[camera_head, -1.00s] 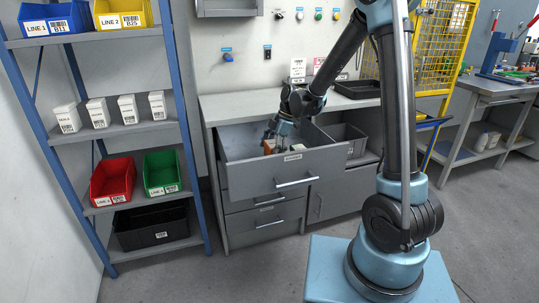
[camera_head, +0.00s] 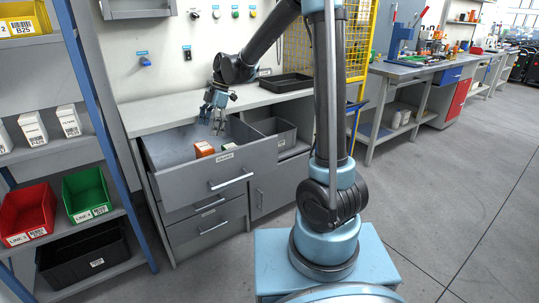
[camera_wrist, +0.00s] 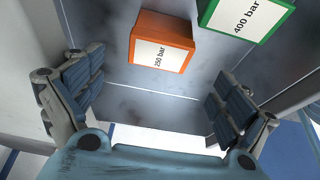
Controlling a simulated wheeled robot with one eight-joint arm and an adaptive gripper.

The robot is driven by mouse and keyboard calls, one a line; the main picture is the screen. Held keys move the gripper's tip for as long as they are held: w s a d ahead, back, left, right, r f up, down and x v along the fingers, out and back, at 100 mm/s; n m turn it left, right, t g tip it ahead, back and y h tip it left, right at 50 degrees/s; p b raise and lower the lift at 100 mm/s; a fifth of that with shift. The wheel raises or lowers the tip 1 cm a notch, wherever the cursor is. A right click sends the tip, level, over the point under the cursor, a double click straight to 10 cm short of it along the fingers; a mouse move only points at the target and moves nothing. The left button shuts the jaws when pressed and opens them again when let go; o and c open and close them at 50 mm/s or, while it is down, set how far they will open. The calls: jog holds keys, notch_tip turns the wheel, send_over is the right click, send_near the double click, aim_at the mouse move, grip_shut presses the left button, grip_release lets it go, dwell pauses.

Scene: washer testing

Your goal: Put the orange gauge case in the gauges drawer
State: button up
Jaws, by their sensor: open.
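The orange gauge case (camera_head: 204,149) lies inside the open gauges drawer (camera_head: 228,179), near the drawer's labelled front. In the wrist view the orange case (camera_wrist: 161,41) carries a white label reading "250 bar" and rests on the drawer's grey floor. A green case (camera_wrist: 247,14) labelled "400 bar" is beside it, apart from it. My gripper (camera_head: 212,118) is above the drawer, over its back part, with fingers spread. In the wrist view my gripper (camera_wrist: 154,98) is open and empty, and nothing is between its fingers.
A black tray (camera_head: 286,83) sits on the counter right of my gripper. A grey bin (camera_head: 275,133) stands on the shelf right of the drawer. Shelving with a red bin (camera_head: 28,214) and a green bin (camera_head: 86,195) is at left. The floor at right is clear.

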jog(key=s+d+r+m+t+h, duration=0.1)
jog(key=s+d+m, duration=0.45)
jog(key=d, duration=0.55)
jog(key=s+d+r+m+t+h, duration=0.15)
jog(key=s+d+m, duration=0.45)
jog(key=d, duration=0.6)
jog(key=s+d+f+m+t+h, duration=0.1)
jog(key=s+d+f+m+t, duration=0.1)
jog(key=s+d+f+m, duration=0.6)
jog(key=s+d+m, duration=0.4)
jog(key=s+d, duration=0.1)
jog(key=shift+s+f+m, duration=0.25)
jog(key=shift+f+m, duration=0.05)
jog(key=shift+m, duration=0.05)
jog(key=shift+w+h, duration=0.1)
jog(key=shift+h, duration=0.15)
jog(key=shift+w+f, duration=0.2)
jog(key=shift+w, duration=0.2)
